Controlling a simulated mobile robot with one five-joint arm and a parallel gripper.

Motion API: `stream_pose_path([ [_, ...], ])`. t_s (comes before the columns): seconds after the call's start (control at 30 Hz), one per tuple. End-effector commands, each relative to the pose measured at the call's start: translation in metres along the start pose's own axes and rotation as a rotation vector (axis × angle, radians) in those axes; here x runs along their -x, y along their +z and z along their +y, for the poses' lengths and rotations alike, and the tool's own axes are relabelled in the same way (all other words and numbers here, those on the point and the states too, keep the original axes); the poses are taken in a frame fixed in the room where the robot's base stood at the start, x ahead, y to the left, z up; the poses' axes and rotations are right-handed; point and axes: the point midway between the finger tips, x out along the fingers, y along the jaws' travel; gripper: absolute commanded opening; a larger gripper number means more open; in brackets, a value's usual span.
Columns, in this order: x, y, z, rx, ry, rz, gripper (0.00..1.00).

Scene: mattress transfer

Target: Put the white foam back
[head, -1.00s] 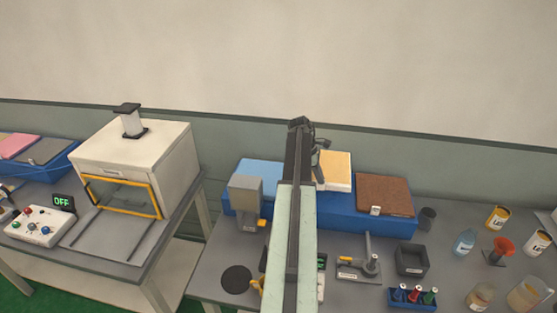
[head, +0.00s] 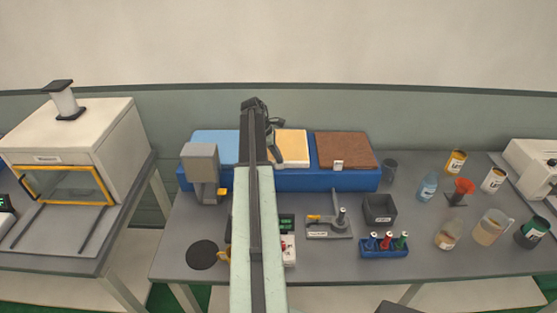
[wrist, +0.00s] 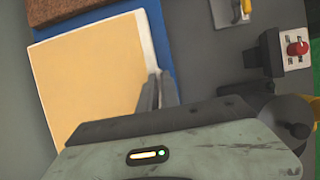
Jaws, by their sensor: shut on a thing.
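The white foam (head: 293,147) is a square slab with a cream-yellow top and a white side edge. In the head view it is at the blue tray, between the light blue foam (head: 216,144) and the brown foam (head: 345,148). My gripper (head: 276,152) is at its left side, partly hidden by my arm. In the wrist view my gripper's fingers (wrist: 157,93) are shut on the edge of the white foam (wrist: 90,90). The blue tray (wrist: 165,45) shows beside and below the foam. Whether the slab rests in the tray or hangs above it, I cannot tell.
The blue tray (head: 340,181) stands at the back of the grey table. In front are a grey press stand (head: 201,165), a small fixture (head: 330,226), a black box (head: 379,209) and a blue vial rack (head: 384,248). Bottles and cups stand right. A white oven (head: 75,140) is left.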

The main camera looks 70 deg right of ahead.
Motion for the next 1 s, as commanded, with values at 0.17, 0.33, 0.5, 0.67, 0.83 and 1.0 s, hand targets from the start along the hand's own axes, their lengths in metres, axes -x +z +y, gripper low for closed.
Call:
stream_pose_path([
  [0.17,-0.004,-0.001,0.000,0.000,0.000,0.000,0.00],
  [0.33,-0.002,0.000,0.000,-0.001,0.000,0.000,0.28],
  [0.5,-0.002,0.000,0.000,-0.001,0.000,0.000,0.28],
  [0.67,0.002,0.002,0.000,-0.001,-0.001,0.000,0.28],
  [0.83,0.023,0.004,0.000,-0.001,0.000,0.000,0.28],
  [1.0,0.060,0.005,0.001,0.000,0.000,0.000,0.28],
])
